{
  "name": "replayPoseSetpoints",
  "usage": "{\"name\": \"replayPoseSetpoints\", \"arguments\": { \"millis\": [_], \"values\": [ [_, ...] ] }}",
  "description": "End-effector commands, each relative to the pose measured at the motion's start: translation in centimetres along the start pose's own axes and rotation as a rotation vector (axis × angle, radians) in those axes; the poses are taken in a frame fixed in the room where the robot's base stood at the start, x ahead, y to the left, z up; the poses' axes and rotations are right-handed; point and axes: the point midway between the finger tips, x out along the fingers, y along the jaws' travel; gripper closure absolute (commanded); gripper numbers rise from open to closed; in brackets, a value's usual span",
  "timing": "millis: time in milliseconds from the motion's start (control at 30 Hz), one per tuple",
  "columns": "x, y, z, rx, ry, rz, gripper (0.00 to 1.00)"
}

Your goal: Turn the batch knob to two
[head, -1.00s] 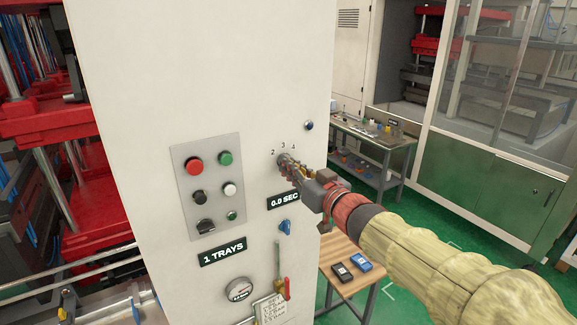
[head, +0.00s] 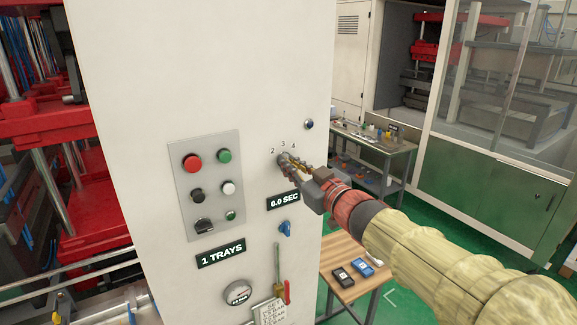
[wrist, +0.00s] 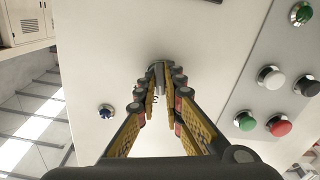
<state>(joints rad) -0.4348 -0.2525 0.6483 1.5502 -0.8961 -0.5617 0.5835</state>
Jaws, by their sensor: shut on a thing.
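The batch knob (head: 284,158) is on the white cabinet front, with the numbers 2, 3 and 4 printed above it. My gripper (head: 288,163) reaches it from the right and its fingertips are closed on it, hiding most of the knob and where it points. In the wrist view the grey knob (wrist: 157,72) shows between the fingertips of my gripper (wrist: 158,80). The tray display (head: 221,253) reads "1 TRAYS".
A button panel (head: 208,185) with red, green, black and white buttons is left of the knob. A "0.0 SEC" display (head: 283,200) and a blue knob (head: 285,229) sit below. A wooden table (head: 340,290) stands at lower right.

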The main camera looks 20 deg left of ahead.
Motion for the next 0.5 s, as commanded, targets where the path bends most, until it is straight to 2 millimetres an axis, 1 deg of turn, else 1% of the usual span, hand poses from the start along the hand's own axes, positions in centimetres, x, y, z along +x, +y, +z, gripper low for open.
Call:
{"name": "replayPoseSetpoints", "arguments": {
  "millis": [33, 300, 500],
  "values": [
    [0.01, -0.05, 0.44, -0.027, -0.002, 0.001, 1.00],
    [0.01, -0.04, 0.39, -0.170, -0.002, 0.000, 1.00],
    [0.01, -0.02, 0.26, -0.188, -0.003, -0.001, 1.00]
  ]
}}
